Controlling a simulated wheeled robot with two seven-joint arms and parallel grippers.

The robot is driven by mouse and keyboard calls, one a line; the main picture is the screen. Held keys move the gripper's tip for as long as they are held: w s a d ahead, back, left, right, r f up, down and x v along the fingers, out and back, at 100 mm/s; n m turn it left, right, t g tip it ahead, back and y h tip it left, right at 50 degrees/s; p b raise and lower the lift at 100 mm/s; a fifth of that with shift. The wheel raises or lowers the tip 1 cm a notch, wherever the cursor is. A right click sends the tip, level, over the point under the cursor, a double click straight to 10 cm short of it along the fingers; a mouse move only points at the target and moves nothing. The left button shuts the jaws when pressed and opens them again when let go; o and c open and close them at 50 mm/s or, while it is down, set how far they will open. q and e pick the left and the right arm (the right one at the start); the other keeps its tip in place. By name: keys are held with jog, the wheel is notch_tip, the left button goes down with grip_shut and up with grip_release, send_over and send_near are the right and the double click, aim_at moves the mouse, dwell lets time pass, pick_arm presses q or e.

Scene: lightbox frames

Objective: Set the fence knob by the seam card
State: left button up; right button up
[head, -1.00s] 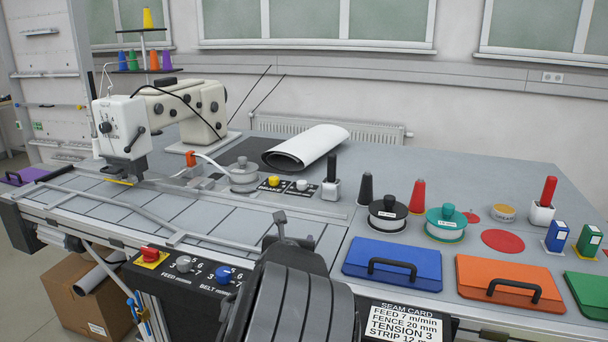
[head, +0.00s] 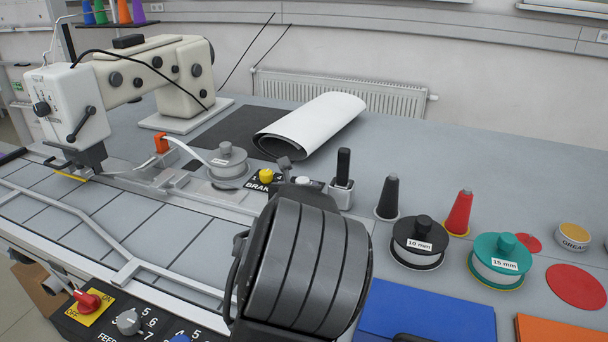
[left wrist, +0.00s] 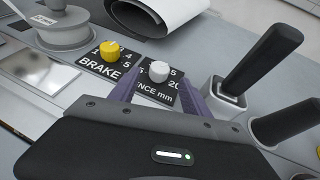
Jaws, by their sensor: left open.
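The fence knob (left wrist: 158,71) is a small pale grey knob on a black plate lettered "NCE mm" in the left wrist view, with 5 and 20 legible. It also shows in the head view (head: 303,181), just past my arm. My left gripper (left wrist: 160,88) is open, its two purple fingers either side of the knob's lower part in the picture. I cannot tell whether they touch it. In the head view my dark arm hides most of the gripper and plate. The seam card is out of view. My right gripper is not in view.
A yellow brake knob (left wrist: 110,49) sits left of the fence knob. A black-handled tool in a holder (left wrist: 226,92) stands close on the right. A tape spool (head: 228,163), thread cones and a 19 mm spool (head: 419,241) surround the area. The sewing machine (head: 155,85) is left.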

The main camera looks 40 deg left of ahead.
aim_at(302, 181)
pick_arm(q)
jog(key=shift+s+r, duration=0.1)
jog(key=shift+s, duration=0.05)
jog(key=shift+b+x, duration=0.35)
jog(key=shift+x, duration=3.65)
jog(key=shift+c, duration=0.4)
grip_shut()
